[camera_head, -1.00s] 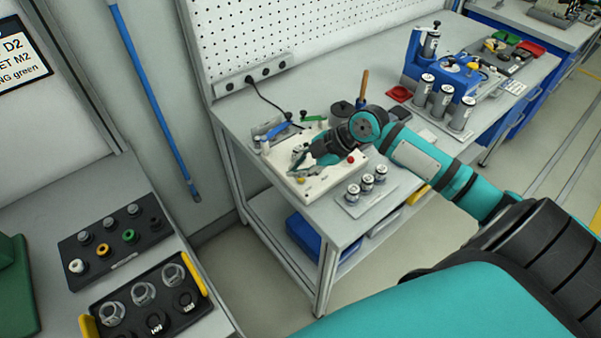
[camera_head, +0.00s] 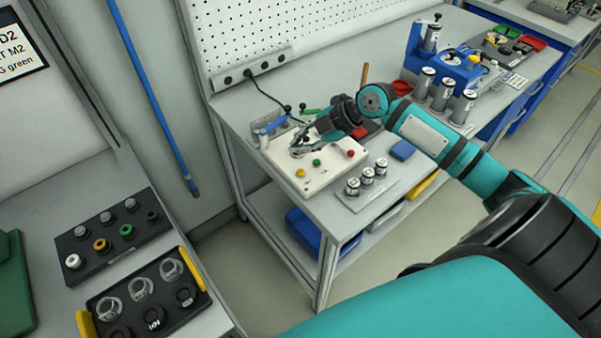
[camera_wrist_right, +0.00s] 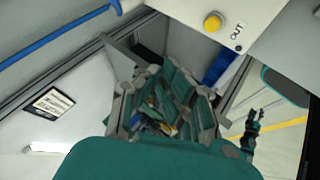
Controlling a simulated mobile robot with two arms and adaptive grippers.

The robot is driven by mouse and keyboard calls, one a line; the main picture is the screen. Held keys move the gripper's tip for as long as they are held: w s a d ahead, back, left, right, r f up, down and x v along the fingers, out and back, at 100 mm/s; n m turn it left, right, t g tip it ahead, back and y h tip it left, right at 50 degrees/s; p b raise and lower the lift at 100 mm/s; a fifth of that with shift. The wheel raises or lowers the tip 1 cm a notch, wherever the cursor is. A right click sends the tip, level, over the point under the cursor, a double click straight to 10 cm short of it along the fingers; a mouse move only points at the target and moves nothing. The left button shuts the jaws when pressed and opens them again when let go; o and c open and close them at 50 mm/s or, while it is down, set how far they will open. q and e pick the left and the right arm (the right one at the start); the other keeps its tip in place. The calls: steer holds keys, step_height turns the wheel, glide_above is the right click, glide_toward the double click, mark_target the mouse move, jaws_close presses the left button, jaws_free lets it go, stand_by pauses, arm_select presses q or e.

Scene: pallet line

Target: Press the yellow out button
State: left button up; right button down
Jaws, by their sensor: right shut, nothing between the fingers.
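The yellow button (camera_head: 300,173) sits on the near left part of a white control box (camera_head: 318,178) on the workbench. It also shows in the right wrist view (camera_wrist_right: 213,22), beside a printed "OUT" label (camera_wrist_right: 237,32). A green button (camera_head: 316,162) and a red button (camera_head: 350,153) are on the same box. My right gripper (camera_head: 298,151) is shut and empty, above the box and behind the yellow button in the head view. A gap shows between its fingertips and the button. My left gripper is not in view.
Behind the gripper are a blue-handled lever (camera_head: 272,126) and a black cable. A plate with several metal cylinders (camera_head: 367,175) stands right of the box. A blue fixture (camera_head: 455,72) is at the far right. Trays of parts (camera_head: 110,235) lie on the left bench.

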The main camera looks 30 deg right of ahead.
mark_target(300, 173)
step_height(300, 173, down, 7)
steer(key=b, duration=0.4)
steer(key=shift+b, duration=0.35)
stand_by(0.9)
steer(key=shift+f, duration=0.4)
steer(key=shift+f+b, duration=0.6)
steer(key=shift+b, duration=0.1)
stand_by(0.5)
stand_by(0.3)
steer(key=shift+r+p, duration=0.75)
steer(key=shift+r, duration=0.3)
step_height(300, 173, up, 5)
steer(key=p, duration=0.3)
steer(key=shift+p, duration=0.35)
